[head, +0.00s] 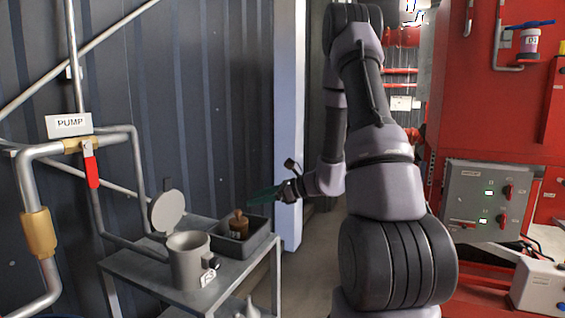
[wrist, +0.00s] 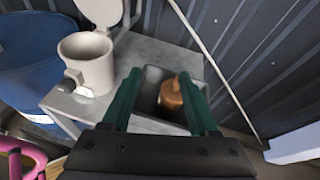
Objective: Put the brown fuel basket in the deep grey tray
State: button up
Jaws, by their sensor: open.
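The brown fuel basket (head: 238,222) stands inside the deep grey tray (head: 255,243) on the small grey table. In the wrist view the basket (wrist: 172,95) shows in the tray (wrist: 155,74), between my two fingers and nearer the right one. My gripper (head: 265,195) is open and empty. It is above and to the right of the basket in the head view, apart from it. The bottom of the basket is hidden by the tray wall in the head view.
A grey pot (head: 190,262) with its round lid (head: 167,212) raised stands left of the tray on the table (head: 140,272). A dark corrugated wall (head: 215,100) is behind. A blue barrel (wrist: 35,65) shows at the left of the wrist view.

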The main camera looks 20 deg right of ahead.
jog(key=s+a+r+n+g+h, duration=0.1)
jog(key=s+a+r+n+g, duration=0.2)
jog(key=s+r+n, duration=0.35)
jog(key=s+a+r+n+g+h, duration=0.1)
jog(key=s+a+r+n+g, duration=0.15)
jog(key=s+r+n, duration=0.45)
jog(key=s+d+r+n+t+h, duration=0.4)
jog(key=s+d+r+n+h, duration=0.2)
jog(key=s, duration=0.5)
notch_tip(320, 180, up, 2)
jog(key=shift+s+d+r+h, duration=0.15)
jog(key=shift+s+d+h, duration=0.15)
jog(key=shift+h, duration=0.4)
